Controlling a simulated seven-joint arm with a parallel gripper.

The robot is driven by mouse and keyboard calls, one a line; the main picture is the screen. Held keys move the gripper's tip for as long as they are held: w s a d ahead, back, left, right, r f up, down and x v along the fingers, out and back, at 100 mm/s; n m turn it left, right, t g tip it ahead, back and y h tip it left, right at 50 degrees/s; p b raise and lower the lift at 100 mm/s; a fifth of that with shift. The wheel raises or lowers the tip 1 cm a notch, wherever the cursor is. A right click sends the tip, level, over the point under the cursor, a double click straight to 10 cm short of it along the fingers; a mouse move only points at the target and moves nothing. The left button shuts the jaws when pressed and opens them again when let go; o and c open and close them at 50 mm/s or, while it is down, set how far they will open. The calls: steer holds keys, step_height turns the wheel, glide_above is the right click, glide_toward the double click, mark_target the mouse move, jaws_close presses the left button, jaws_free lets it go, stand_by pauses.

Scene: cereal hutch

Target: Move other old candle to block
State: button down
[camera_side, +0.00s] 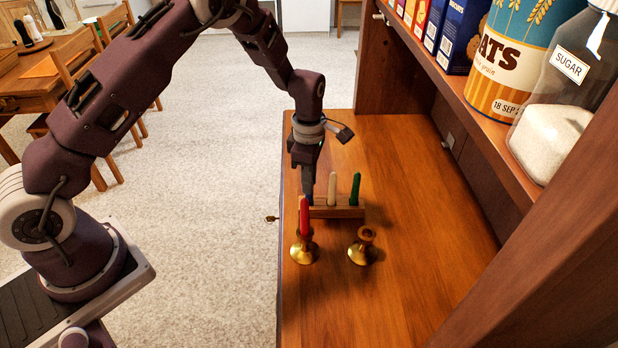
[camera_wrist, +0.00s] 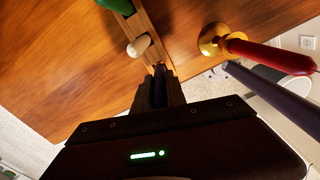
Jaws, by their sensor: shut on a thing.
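The wooden block (camera_side: 350,212) lies on the hutch top and also shows in the wrist view (camera_wrist: 149,42). A white candle (camera_side: 332,188) and a green candle (camera_side: 355,188) stand upright in it. My gripper (camera_side: 309,196) points down at the block's left end, shut on a slim dark candle (camera_wrist: 159,73). The fingers hide most of this candle; I cannot tell how deep it sits in the block. A red candle (camera_side: 304,215) stands in the left brass holder (camera_side: 304,250), in front of the gripper. The right brass holder (camera_side: 363,248) is empty.
A small key (camera_side: 272,218) sticks out at the hutch's left edge. A shelf at the right holds boxes, an oats tin (camera_side: 515,55) and a sugar jar (camera_side: 555,110). The wooden top (camera_side: 410,190) right of the block is clear.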

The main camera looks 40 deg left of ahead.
steer(key=shift+f, duration=1.55)
steer(key=c, duration=0.9)
jaws_free()
steer(key=shift+c, duration=0.2)
steer(key=shift+r, duration=0.1)
steer(key=shift+r, duration=2.4)
